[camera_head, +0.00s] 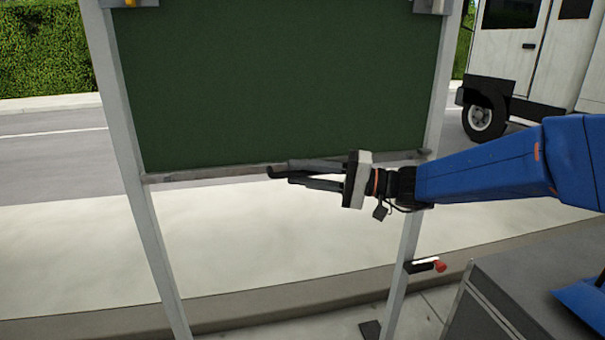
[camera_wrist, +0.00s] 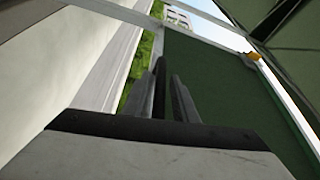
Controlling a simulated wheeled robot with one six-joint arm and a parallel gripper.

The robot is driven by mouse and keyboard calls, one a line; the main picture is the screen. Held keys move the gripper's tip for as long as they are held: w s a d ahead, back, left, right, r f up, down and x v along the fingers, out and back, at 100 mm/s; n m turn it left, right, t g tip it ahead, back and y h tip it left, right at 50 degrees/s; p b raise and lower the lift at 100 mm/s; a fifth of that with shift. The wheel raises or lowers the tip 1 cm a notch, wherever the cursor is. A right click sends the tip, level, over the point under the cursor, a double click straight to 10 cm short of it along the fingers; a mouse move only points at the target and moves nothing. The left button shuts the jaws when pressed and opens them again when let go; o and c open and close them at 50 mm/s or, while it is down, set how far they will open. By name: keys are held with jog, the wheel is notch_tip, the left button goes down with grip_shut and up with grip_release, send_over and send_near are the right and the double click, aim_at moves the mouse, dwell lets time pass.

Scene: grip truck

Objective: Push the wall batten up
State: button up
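The wall batten (camera_head: 212,173) is a thin grey-brown bar along the lower edge of a dark green panel (camera_head: 285,80), between two pale posts. My gripper (camera_head: 278,169) reaches in from the right, in front of the batten's middle, its fingers pointing left and covering part of it. Whether they touch it I cannot tell. In the wrist view my gripper (camera_wrist: 168,68) has its two dark fingers close together, with the green panel (camera_wrist: 215,85) behind and to the right. Nothing held shows between them, and whether they fully meet is unclear. The batten cannot be made out clearly there.
The left post (camera_head: 135,150) and right post (camera_head: 437,110) frame the panel. A red-tipped handle (camera_head: 438,266) is on the lower right post. A grey box (camera_head: 530,275) stands at the lower right. A white truck (camera_head: 545,50) is on the road behind. Below the batten is open space.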

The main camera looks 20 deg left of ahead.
grip_shut()
jog(key=shift+r, duration=0.1)
notch_tip(320, 180, up, 33)
jog(key=shift+f, duration=0.2)
jog(key=shift+r, duration=0.1)
jog(key=shift+o, duration=1.6)
grip_release()
jog(key=shift+d, duration=0.1)
